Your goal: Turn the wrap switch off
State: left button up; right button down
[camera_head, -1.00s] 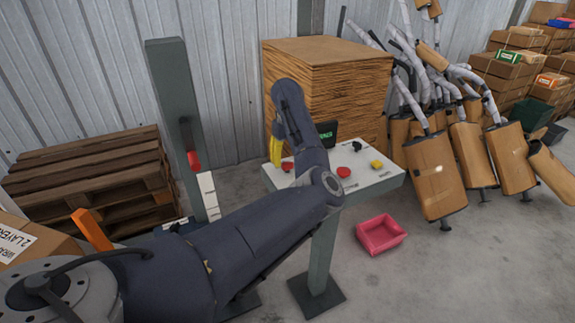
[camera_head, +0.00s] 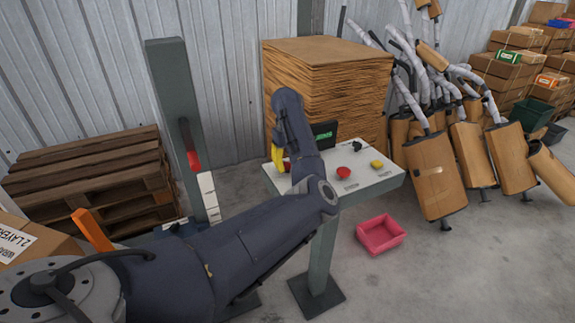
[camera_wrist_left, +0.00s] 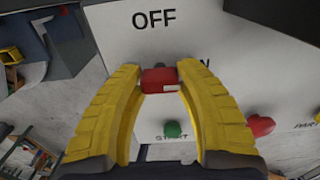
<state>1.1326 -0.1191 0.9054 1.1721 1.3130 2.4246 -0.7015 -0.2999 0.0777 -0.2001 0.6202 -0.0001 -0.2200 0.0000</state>
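The control panel (camera_head: 372,178) is a white slanted board on a grey post. In the left wrist view it carries a red switch handle (camera_wrist_left: 160,80) with the word OFF above it and a partly hidden label ending in N below it. My left gripper (camera_wrist_left: 160,72) has its two yellow fingers apart, one on each side of the red handle. Whether the fingertips touch it is unclear. In the head view my left gripper (camera_head: 279,157) is over the panel's left end, largely behind my own arm. My right gripper is not in view.
A green button (camera_wrist_left: 172,129) and a red button (camera_wrist_left: 260,125) are close to the fingers. On the panel are also a red mushroom button (camera_head: 343,173), a yellow button (camera_head: 377,164) and a small display (camera_head: 323,134). A pink bin (camera_head: 380,235) stands on the floor.

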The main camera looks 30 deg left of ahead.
pick_arm(q)
jog(key=c, duration=0.5)
jog(key=shift+n, duration=0.3)
jog(key=n, duration=0.7)
jog(key=shift+n, duration=0.3)
jog(key=n, duration=0.5)
jog(key=shift+n, duration=2.3)
